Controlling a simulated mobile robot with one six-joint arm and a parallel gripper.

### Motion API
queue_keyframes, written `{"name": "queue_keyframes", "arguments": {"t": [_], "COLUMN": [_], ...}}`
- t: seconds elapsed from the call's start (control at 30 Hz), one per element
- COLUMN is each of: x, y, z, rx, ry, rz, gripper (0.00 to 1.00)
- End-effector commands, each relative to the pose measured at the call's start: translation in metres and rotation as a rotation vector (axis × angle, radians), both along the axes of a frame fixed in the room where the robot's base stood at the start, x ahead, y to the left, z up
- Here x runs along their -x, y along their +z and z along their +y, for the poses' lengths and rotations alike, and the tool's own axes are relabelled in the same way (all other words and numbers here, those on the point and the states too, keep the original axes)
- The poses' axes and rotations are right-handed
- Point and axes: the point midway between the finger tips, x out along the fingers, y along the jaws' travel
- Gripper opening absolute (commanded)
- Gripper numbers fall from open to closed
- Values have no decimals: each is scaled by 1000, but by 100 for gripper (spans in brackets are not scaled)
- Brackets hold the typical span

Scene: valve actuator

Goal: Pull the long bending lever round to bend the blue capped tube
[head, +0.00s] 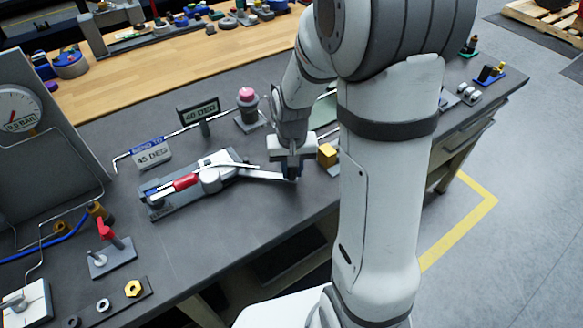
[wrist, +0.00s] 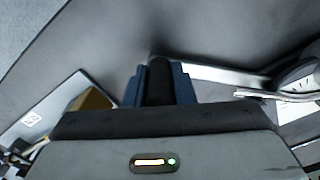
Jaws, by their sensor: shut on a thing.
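The tube bender (head: 165,208) lies on the grey bench, with a red grip (head: 185,182) at its left. Its long lever (head: 262,174) runs right from the round pivot to my gripper (head: 292,172). In the wrist view, my gripper (wrist: 159,85) has its blue fingers shut on the dark lever grip (wrist: 159,72), and the metal lever bar (wrist: 220,75) runs off right. A thin tube (head: 243,165) projects from the bender and also shows at right in the wrist view (wrist: 262,96). I cannot make out its blue cap.
A sign (head: 151,153) reads "BEND TO 45 DEG"; a display (head: 198,110) behind reads "40 DEG". A yellow block (head: 327,155) stands just right of my gripper. A pink-topped post (head: 247,105) stands behind. Bare bench lies in front of the bender.

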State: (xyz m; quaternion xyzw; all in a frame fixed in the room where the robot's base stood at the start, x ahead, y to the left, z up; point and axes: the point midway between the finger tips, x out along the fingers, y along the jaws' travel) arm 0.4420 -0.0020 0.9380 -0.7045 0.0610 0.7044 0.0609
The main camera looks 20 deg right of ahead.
Motion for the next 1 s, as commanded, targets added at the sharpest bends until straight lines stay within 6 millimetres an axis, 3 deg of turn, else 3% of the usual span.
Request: {"name": "queue_keyframes", "arguments": {"t": [0.2,0.87,0.9,1.0], "x": [0,9,9,9], "y": [0,0,0,0], "z": [0,5,5,5], "rx": [0,0,0,0], "ry": [0,3,3,3], "rz": [0,1,1,1], "gripper": [1,0,25,34]}}
